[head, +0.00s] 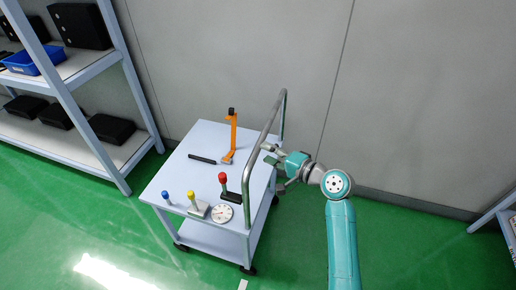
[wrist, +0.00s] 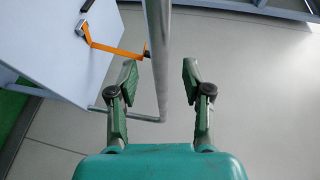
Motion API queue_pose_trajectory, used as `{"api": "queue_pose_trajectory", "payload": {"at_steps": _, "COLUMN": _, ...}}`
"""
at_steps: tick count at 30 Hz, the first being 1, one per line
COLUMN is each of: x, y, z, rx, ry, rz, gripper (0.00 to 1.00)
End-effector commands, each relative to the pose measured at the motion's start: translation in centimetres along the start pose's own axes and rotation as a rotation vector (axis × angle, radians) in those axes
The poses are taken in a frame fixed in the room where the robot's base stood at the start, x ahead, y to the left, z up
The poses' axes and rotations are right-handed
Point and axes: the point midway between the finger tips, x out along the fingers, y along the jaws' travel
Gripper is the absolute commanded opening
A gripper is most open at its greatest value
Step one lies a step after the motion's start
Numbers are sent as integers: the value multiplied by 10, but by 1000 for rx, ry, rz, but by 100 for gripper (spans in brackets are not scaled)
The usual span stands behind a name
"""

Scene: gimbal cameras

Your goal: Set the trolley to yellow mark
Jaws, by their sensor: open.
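The trolley (head: 178,178) is a pale blue two-shelf cart on casters, standing near the grey wall. Its grey metal push handle (head: 262,132) rises at the right side. My gripper (head: 270,153) is at the handle and open. In the wrist view, the handle bar (wrist: 162,50) runs between the two green fingers of my gripper (wrist: 160,75), with gaps on both sides. No yellow floor mark can be made out; the only yellow seen is a knob (head: 190,195) on the trolley top.
On the trolley lie an orange tool (head: 233,135), a black bar (head: 202,159), a dial gauge (head: 222,213), a red knob (head: 222,177) and a blue knob (head: 165,195). A shelf rack (head: 105,150) stands left, another rack (head: 492,215) at the right edge. Green floor (head: 90,225) is clear in front.

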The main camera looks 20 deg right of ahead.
Motion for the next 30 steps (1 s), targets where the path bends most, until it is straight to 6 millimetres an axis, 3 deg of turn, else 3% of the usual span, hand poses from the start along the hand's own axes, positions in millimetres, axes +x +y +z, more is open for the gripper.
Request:
{"api": "queue_pose_trajectory", "payload": {"at_steps": 3, "x": 21, "y": 0, "z": 1, "rx": 0, "ry": -3, "rz": 0, "gripper": 50}}
{"api": "queue_pose_trajectory", "payload": {"at_steps": 9, "x": 44, "y": 0, "z": 0, "rx": 0, "ry": -1, "rz": 0, "gripper": 50}}
{"api": "queue_pose_trajectory", "payload": {"at_steps": 21, "x": 50, "y": 0, "z": 0, "rx": 0, "ry": 1, "rz": 0, "gripper": 50}}
{"api": "queue_pose_trajectory", "payload": {"at_steps": 23, "x": 50, "y": 0, "z": 0, "rx": 0, "ry": 1, "rz": 0, "gripper": 40}}
{"api": "queue_pose_trajectory", "payload": {"at_steps": 27, "x": 50, "y": 0, "z": 0, "rx": 0, "ry": 1, "rz": 0, "gripper": 5}}
{"api": "queue_pose_trajectory", "payload": {"at_steps": 28, "x": 50, "y": 0, "z": 0, "rx": 0, "ry": 1, "rz": 0, "gripper": 0}}
{"api": "queue_pose_trajectory", "payload": {"at_steps": 30, "x": 50, "y": 0, "z": 0, "rx": 0, "ry": 1, "rz": 0, "gripper": 0}}
